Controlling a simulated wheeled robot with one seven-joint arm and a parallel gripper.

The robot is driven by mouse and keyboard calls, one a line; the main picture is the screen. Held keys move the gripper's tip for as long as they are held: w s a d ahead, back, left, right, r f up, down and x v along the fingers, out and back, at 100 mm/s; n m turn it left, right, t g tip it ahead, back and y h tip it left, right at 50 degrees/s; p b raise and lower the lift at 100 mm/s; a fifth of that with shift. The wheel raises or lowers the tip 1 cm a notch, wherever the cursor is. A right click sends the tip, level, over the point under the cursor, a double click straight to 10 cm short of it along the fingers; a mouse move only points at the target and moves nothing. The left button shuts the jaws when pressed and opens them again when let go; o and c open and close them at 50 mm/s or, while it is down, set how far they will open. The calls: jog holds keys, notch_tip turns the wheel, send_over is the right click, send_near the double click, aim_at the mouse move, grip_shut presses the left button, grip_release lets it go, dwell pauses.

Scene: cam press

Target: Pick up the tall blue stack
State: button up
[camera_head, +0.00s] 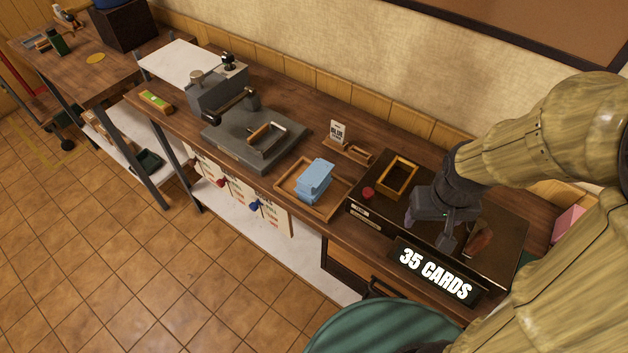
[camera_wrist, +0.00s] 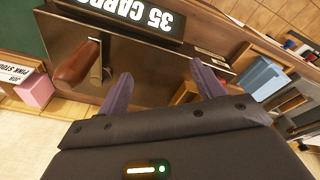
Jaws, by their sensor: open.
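The tall blue stack (camera_head: 314,181) stands in a shallow wooden tray (camera_head: 290,188) on the bench, in the middle of the head view. Its layers look slightly uneven. It also shows at the right of the wrist view (camera_wrist: 262,78). My gripper (camera_head: 428,228) is open and empty. It is over the dark box with the "35 CARDS" sign, to the right of the stack and apart from it. In the wrist view its two purple fingers (camera_wrist: 165,90) are spread, with the dark box beyond them.
The dark box carries a lit "35 CARDS" sign (camera_head: 436,272), a red button (camera_head: 368,193), a wooden frame (camera_head: 398,178) and a brown handle (camera_head: 480,238). A grey press (camera_head: 232,140) stands left of the tray. A small sign (camera_head: 337,132) stands behind it. A pink block (camera_head: 568,221) is far right.

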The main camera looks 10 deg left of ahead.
jog(key=a+f+n+t+h+p, duration=0.1)
jog(key=a+n+t+p, duration=0.1)
jog(key=a+n, duration=0.8)
jog(key=s+a+f+n+t+h+p, duration=0.1)
jog(key=a+n+t, duration=0.4)
jog(key=a+n, duration=0.5)
jog(key=a+f+n+t+h+p, duration=0.1)
jog(key=a+n+t+h+p, duration=0.1)
jog(key=a+n, duration=0.7)
jog(key=a+t+p, duration=0.1)
jog(key=a, duration=0.2)
jog(key=shift+s+a+f+n+t+h, duration=0.15)
jog(key=shift+a+f+n+t+h, duration=0.15)
jog(key=shift+a+f+n+t, duration=0.1)
jog(key=p, duration=0.5)
send_near(314, 173)
jog(key=x, duration=0.4)
jog(key=shift+w+d, duration=0.1)
jog(key=shift+w, duration=0.25)
jog(key=shift+w+f, duration=0.1)
jog(key=shift+f, duration=0.1)
jog(key=shift+w+d, duration=0.1)
